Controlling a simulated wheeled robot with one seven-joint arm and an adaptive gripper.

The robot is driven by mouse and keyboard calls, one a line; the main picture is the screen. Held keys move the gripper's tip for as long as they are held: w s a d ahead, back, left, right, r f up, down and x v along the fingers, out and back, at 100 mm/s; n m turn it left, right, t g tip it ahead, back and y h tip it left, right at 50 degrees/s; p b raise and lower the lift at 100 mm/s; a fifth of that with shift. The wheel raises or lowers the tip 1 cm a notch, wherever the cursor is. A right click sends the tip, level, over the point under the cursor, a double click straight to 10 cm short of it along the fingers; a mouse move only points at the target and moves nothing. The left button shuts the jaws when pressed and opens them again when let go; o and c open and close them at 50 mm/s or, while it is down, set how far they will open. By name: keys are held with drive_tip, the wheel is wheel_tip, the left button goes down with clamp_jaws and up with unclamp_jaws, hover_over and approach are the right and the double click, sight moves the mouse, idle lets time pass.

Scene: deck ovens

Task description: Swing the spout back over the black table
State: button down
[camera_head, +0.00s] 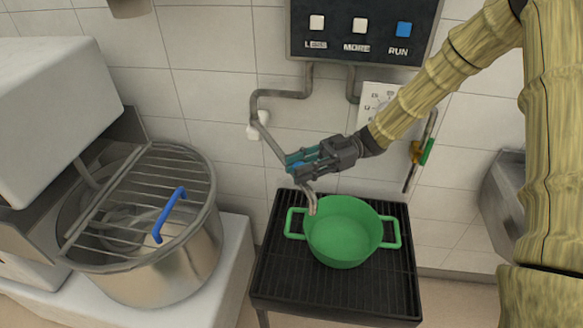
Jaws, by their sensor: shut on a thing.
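The spout (271,144) is a thin grey metal pipe that comes down from the wall pipe below the control panel. Its bent outlet end (311,203) hangs at the left rim of a green pot. My gripper (295,166) comes in from the right and is shut on the spout, partway down its length. The fingers hide a short piece of the pipe. The black table (277,290) has a ribbed top and stands under the spout's end. The green two-handled pot (345,232) stands upright on it and looks empty.
A mixer bowl (160,265) with a wire guard and blue handle (168,215) stands at left. A panel (365,30) with LESS, MORE and RUN buttons hangs above. A pipe with a green-handled valve (425,152) is at right, behind my arm. The table's front is bare.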

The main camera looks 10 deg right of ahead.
drive_tip(key=shift+s+d, duration=0.1)
drive_tip(key=c, duration=1.1)
unclamp_jaws()
drive_tip(key=shift+s, duration=0.1)
drive_tip(key=shift+r, duration=0.15)
wheel_tip(320, 180, up, 10)
drive_tip(key=shift+f, duration=0.1)
